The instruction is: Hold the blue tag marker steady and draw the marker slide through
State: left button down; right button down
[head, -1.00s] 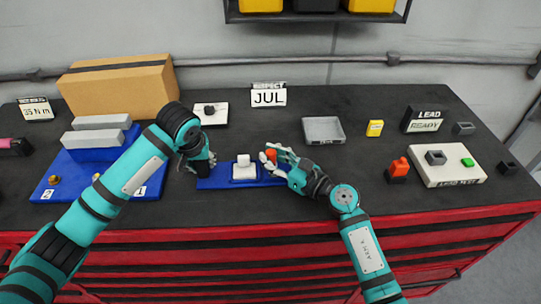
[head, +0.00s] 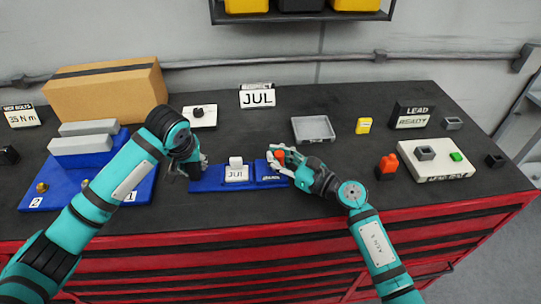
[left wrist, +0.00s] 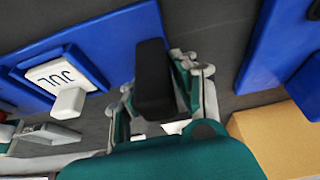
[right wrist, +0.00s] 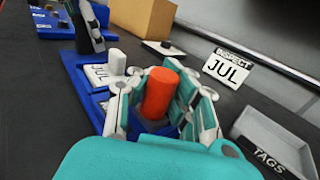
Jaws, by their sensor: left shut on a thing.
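The blue tag marker (head: 209,183) lies on the dark bench top. Its white JUL tag (head: 236,174) sits in the middle with a white block (head: 235,162) behind the lettering; both show in the left wrist view. My left gripper (head: 190,168) is shut on a black upright block (left wrist: 154,75) at the marker's left end. A red-orange knob (right wrist: 160,92) stands at the marker's right end. My right gripper (head: 282,158) has its fingers around this knob, open, with gaps visible beside it in the right wrist view. The hand hides part of the right end.
A grey TAGS tray (head: 312,129) and an INSPECT JUL card (head: 257,97) stand behind the marker. A blue fixture (head: 62,185) with grey bars and a cardboard box (head: 105,90) are left. A white LEAD plate (head: 430,165) and red-black piece (head: 388,165) are right.

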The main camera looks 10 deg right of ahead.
pick_arm(q)
jog(key=shift+w+a, duration=0.15)
jog(key=shift+a, duration=0.35)
pick_arm(e)
jog(key=shift+w+d, duration=0.15)
jog(key=shift+d, duration=0.2)
pick_arm(q)
jog(key=shift+a, duration=0.1)
pick_arm(e)
jog(key=c, duration=1.5)
grip_release()
jog(key=shift+c, duration=0.2)
jog(key=o, duration=0.4)
pick_arm(q)
jog(key=shift+d, duration=0.2)
pick_arm(e)
jog(key=shift+o, duration=0.2)
jog(key=shift+a, duration=0.15)
pick_arm(q)
jog(key=shift+d, duration=0.15)
pick_arm(e)
jog(key=v, duration=1.2)
pick_arm(q)
jog(key=c, duration=1)
grip_release()
jog(key=shift+o, duration=0.2)
